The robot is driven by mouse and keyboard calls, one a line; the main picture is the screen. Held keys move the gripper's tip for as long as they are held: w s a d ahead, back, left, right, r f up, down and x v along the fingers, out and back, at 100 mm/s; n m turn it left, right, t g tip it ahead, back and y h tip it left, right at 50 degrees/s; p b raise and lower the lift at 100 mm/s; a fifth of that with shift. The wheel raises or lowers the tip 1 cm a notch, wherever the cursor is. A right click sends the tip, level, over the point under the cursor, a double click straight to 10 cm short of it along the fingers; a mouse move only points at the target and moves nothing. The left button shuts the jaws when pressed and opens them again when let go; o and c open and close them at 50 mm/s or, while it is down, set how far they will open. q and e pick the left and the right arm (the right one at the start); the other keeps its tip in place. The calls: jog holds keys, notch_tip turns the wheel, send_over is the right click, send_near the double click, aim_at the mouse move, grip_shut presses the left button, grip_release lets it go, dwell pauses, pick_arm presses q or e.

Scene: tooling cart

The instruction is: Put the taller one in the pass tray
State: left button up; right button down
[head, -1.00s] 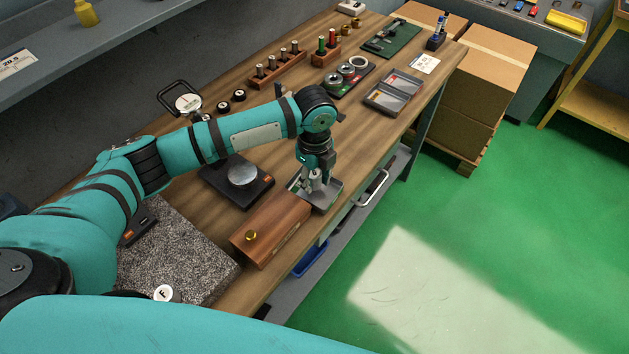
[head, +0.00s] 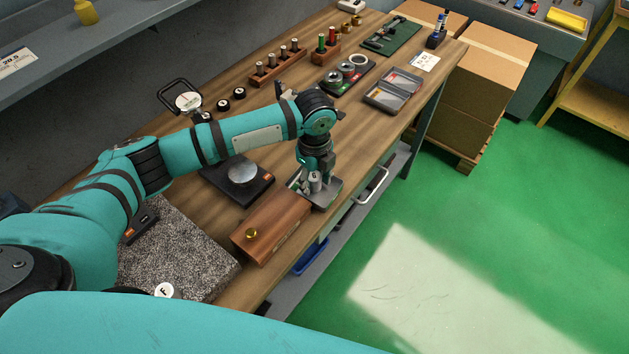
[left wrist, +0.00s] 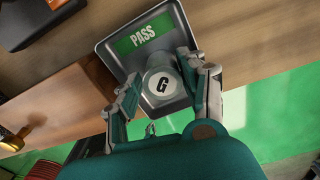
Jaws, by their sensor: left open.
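A grey metal cylinder marked G (left wrist: 162,85) is in the pass tray (left wrist: 108,49), on the tray's floor beside the green PASS label (left wrist: 144,35). My left gripper (left wrist: 166,92) is open, with one finger on each side of cylinder G. In the head view my left gripper (head: 314,184) is low over the pass tray (head: 327,198) and partly hides it. A second round piece marked F (head: 164,290) is on the speckled granite plate (head: 175,258); only its top shows well, so I cannot compare heights. My right gripper is not in view.
A wooden box with a brass knob (head: 272,228) stands right beside the tray. A black device with a round metal plate (head: 240,178) is behind it. A dial gauge (head: 188,101), gauge racks (head: 278,67) and an open grey case (head: 393,90) stand farther off.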

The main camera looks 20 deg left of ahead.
aim_at(315, 177)
pick_arm(q)
notch_tip(315, 177, up, 10)
jog(key=shift+f+b, duration=0.1)
jog(key=shift+b, duration=0.9)
jog(key=shift+r, duration=0.75)
